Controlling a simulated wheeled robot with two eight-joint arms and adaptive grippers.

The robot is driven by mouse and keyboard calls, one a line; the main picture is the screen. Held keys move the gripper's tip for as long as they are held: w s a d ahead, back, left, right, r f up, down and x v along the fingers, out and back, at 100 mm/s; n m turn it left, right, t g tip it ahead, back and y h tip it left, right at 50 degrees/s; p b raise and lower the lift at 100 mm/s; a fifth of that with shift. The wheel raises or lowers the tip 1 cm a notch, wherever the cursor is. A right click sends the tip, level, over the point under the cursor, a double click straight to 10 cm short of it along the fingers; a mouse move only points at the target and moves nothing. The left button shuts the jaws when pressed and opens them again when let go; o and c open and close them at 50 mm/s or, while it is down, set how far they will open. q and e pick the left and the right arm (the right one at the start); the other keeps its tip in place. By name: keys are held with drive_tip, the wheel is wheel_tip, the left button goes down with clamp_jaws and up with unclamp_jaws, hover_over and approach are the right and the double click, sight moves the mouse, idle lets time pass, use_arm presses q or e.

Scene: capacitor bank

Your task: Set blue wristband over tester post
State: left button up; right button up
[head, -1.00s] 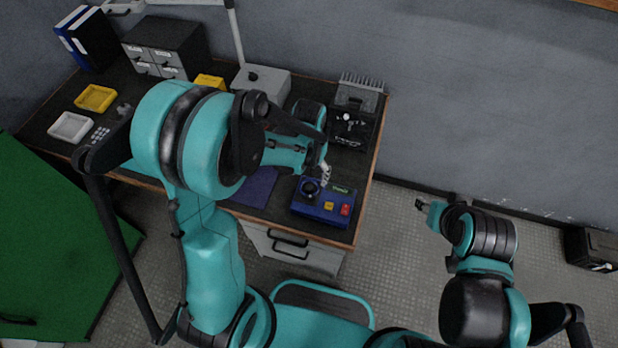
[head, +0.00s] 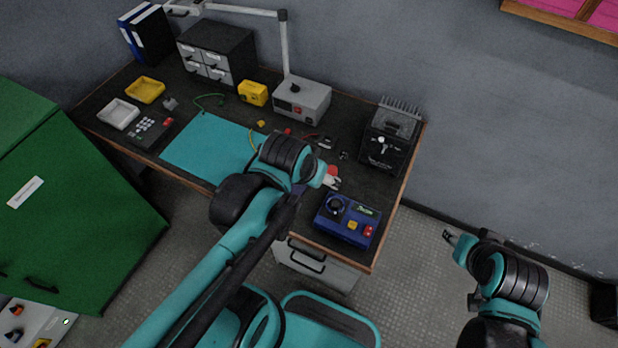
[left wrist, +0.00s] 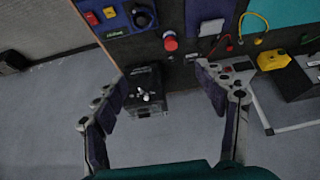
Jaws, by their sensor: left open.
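The blue tester (head: 347,221) sits at the front right corner of the bench, with red and yellow buttons. A round black post or knob (head: 337,206) stands on its left part; the tester also shows at the top of the left wrist view (left wrist: 115,17). I cannot make out a blue wristband for certain, nor whether one is around the post. My left gripper (head: 332,183) is behind and left of the tester; in the left wrist view (left wrist: 162,82) its fingers are spread with nothing between them. My right gripper (head: 451,238) hangs beyond the bench's right edge, its opening too small to judge.
A finned black unit (head: 388,140) stands behind the tester. A red knob (left wrist: 170,41) rises near my left gripper. A grey instrument (head: 301,98), yellow box (head: 253,93), teal mat (head: 205,148) and loose leads occupy the bench. A green cabinet (head: 85,215) is at left.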

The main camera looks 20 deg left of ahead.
use_arm(q)
drive_tip(key=shift+s+a+r+t, duration=0.2)
drive_tip(key=shift+s+t, duration=0.15)
drive_tip(key=shift+s, duration=0.25)
drive_tip(key=shift+s+a+r+t, duration=0.2)
drive_tip(key=shift+s+t, duration=0.15)
drive_tip(key=shift+s, duration=0.2)
drive_tip(key=shift+f, duration=0.1)
drive_tip(key=shift+f+b, duration=0.45)
drive_tip(key=shift+b, duration=0.1)
idle(0.7)
